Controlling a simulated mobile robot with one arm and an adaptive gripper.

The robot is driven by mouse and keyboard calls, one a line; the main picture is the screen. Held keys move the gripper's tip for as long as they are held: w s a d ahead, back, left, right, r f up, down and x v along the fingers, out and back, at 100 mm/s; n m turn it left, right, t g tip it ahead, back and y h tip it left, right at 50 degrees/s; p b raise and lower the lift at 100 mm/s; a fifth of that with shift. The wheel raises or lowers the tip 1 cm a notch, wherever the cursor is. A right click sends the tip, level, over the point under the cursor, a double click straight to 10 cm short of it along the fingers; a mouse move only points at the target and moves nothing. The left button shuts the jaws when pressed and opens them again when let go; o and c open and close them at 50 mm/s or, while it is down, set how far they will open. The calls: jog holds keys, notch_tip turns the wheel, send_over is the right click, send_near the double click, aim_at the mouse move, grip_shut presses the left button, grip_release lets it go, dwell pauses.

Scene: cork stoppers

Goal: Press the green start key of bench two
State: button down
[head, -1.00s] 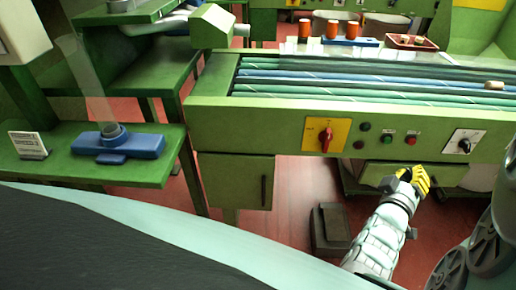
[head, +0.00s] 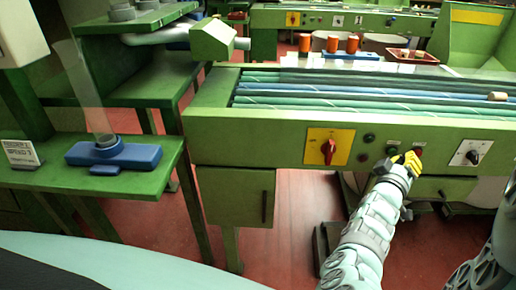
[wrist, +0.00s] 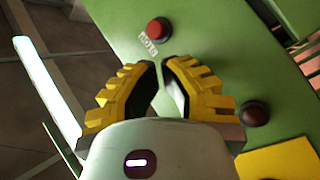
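A green bench (head: 250,137) spans the middle of the head view. A small green key (head: 392,150) on its front panel shows just above my gripper, partly covered. My gripper (head: 410,161) is at the panel front, yellow fingers nearly together and holding nothing. Whether it touches the panel, I cannot tell. In the wrist view, the fingertips (wrist: 160,66) almost meet, over the green panel. A red button (wrist: 158,29) with a STOP label (wrist: 152,45) lies just beyond the tips. The green key is not visible there, likely hidden by the fingers. No bench number is legible.
A red rotary switch (head: 328,148) on a yellow plate, a green lamp (head: 369,138), a dark red lamp (wrist: 253,114) and a black knob (head: 472,157) share the panel. A far bench (head: 270,17) has similar controls. A blue device (head: 113,156) sits on a left shelf.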

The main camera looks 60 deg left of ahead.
jog(key=shift+w, duration=0.1)
dwell(1.3)
jog(key=shift+w+a, duration=0.2)
jog(key=shift+a, duration=0.15)
